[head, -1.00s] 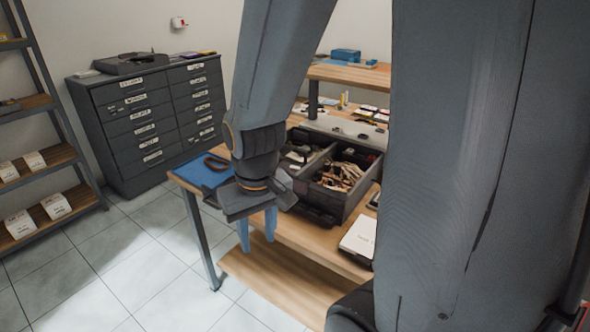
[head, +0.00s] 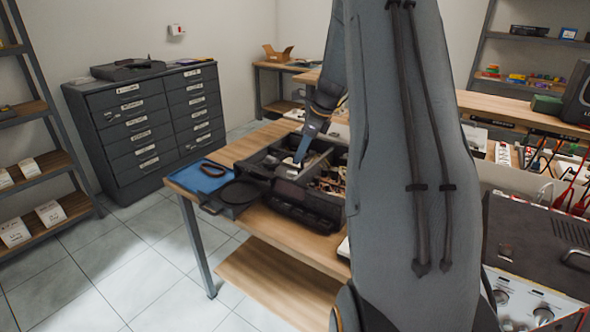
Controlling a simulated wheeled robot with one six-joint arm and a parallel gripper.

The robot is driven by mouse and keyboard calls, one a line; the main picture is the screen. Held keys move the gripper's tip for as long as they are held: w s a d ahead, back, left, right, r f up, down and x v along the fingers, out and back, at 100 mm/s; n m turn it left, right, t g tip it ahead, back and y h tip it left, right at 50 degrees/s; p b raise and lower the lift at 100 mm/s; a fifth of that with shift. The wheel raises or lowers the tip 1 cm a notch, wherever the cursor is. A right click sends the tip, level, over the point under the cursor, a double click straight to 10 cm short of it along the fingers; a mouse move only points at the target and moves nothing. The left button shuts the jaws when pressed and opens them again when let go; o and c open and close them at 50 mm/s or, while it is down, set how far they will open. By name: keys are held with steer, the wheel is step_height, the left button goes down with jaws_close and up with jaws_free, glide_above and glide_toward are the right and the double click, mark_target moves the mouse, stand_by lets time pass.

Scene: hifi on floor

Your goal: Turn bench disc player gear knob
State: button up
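My gripper (head: 302,153) is at the far end of my arm, over the open dark organizer case (head: 290,203) on the wooden bench. It is small in the view, and I cannot tell whether its fingers are open or whether they touch anything. A dark grey device (head: 535,240) at the lower right has pale round knobs on its front, one of them a knob (head: 500,296) near its left edge. I cannot tell whether this is the disc player. My gripper is far to the left of it, and my own arm covers the middle of the view.
The wooden bench (head: 268,232) holds a blue mat (head: 195,178). A grey drawer cabinet (head: 130,125) carries a dark machine (head: 127,69). Shelves stand at the left edge. The tiled floor (head: 130,245) at the front left is clear. Red cables hang at the right.

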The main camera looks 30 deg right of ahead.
mark_target(295, 173)
steer(key=shift+m, duration=0.4)
steer(key=x, duration=0.2)
steer(key=p+x, duration=0.1)
steer(key=x, duration=0.2)
steer(key=d+p+x, duration=0.1)
steer(key=x, duration=0.1)
steer(key=shift+w+f, duration=0.4)
jaws_close()
